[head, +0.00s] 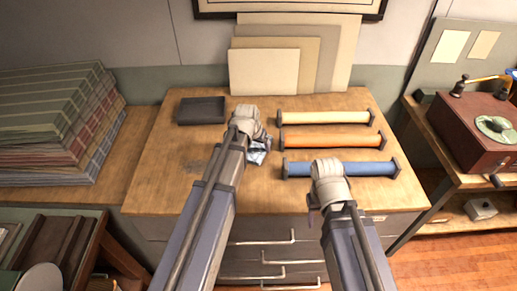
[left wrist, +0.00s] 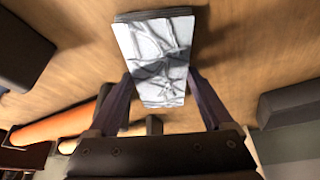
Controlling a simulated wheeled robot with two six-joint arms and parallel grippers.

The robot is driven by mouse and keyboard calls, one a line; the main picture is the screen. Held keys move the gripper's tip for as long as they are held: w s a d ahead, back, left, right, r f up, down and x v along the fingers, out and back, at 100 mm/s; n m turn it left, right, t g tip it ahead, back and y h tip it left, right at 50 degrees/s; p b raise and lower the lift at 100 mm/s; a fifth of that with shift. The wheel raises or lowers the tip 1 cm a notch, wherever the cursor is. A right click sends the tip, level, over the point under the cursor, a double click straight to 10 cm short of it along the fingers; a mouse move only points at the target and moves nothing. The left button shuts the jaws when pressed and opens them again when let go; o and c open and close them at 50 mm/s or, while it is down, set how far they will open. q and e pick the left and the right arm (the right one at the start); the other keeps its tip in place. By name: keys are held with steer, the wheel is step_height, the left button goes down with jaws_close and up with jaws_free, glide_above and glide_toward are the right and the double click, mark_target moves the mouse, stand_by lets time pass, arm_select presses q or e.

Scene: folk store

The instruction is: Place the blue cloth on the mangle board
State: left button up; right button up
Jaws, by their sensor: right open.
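The cloth (head: 258,152) is a pale blue-white folded piece with wrinkles, partly hidden under my left gripper in the head view. In the left wrist view the cloth (left wrist: 158,55) lies between the two fingers, which meet its side edges. My left gripper (left wrist: 160,72) is shut on it above the wooden top. In the head view my left gripper (head: 250,135) hides its own fingers. My right gripper (head: 322,205) is open at the front edge of the top, by the blue roll. I cannot pick out the mangle board for certain; a flat dark grey piece (head: 201,110) lies at the back left.
A cream roll (head: 325,117), an orange roll (head: 330,139) and a blue roll (head: 350,169) lie on the right of the wooden cabinet top (head: 165,165). Plaid fabrics (head: 60,125) are stacked at left. A red-brown box (head: 470,130) stands at right. The top's left front is clear.

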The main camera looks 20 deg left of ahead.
mark_target(257, 148)
arm_select(q)
steer(key=c, duration=0.8)
steer(key=shift+o, duration=0.2)
steer(key=shift+r, duration=0.1)
step_height(257, 148, up, 10)
steer(key=p, duration=1)
